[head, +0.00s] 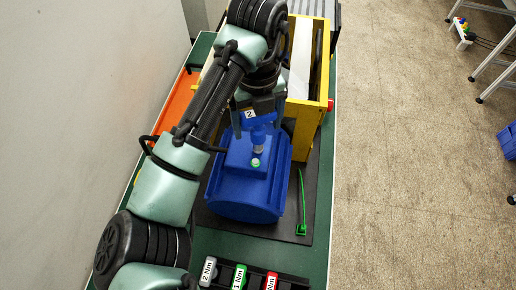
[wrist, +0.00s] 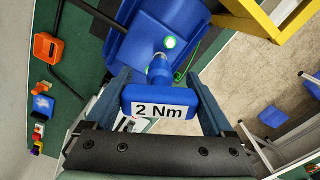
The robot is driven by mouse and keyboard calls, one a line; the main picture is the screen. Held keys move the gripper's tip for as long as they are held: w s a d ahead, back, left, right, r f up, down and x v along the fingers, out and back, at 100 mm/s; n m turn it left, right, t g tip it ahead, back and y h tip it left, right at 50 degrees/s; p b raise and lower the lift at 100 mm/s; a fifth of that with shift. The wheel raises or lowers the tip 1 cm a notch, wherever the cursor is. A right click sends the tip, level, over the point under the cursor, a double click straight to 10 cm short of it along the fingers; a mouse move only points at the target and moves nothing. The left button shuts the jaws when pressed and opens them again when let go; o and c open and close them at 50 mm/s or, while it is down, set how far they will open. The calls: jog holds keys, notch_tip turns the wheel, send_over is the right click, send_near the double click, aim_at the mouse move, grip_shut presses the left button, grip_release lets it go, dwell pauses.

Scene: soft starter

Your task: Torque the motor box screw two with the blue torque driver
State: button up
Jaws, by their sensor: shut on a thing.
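The blue motor (head: 240,198) lies on a dark plate, with its blue motor box (head: 238,152) on top; the box also shows in the wrist view (wrist: 138,45). My gripper (head: 258,112) is shut on the blue torque driver (head: 258,134), above the box. The driver's handle is labelled 2 Nm in the wrist view (wrist: 160,110), and its shaft points down at the box. A pale screw head with a green ring (head: 255,163) sits just beside the driver's tip; it also shows in the wrist view (wrist: 170,42). I cannot tell whether the tip touches a screw; any screw under it is hidden.
A yellow frame (head: 307,125) stands close behind and right of the motor. A green cable (head: 302,195) stands up at the right. A rack of labelled tools (head: 240,276) is at the front. An orange tray (head: 178,108) lies left, behind my arm.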

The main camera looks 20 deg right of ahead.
jog(key=shift+m, duration=1)
jog(key=shift+r+n+p, duration=0.2)
jog(key=shift+n+p, duration=0.35)
jog(key=shift+n, duration=0.45)
jog(key=shift+n+p, duration=0.45)
jog(key=shift+n, duration=0.65)
jog(key=shift+f+n, duration=0.2)
jog(key=shift+n, duration=0.1)
jog(key=shift+r+n+p, duration=0.2)
jog(key=shift+n+p, duration=0.6)
jog(key=shift+n, duration=0.2)
jog(key=shift+n+p, duration=0.5)
jog(key=shift+n, duration=0.5)
jog(key=shift+a+f+n, duration=0.1)
jog(key=shift+f+n, duration=0.1)
jog(key=shift+n, duration=0.1)
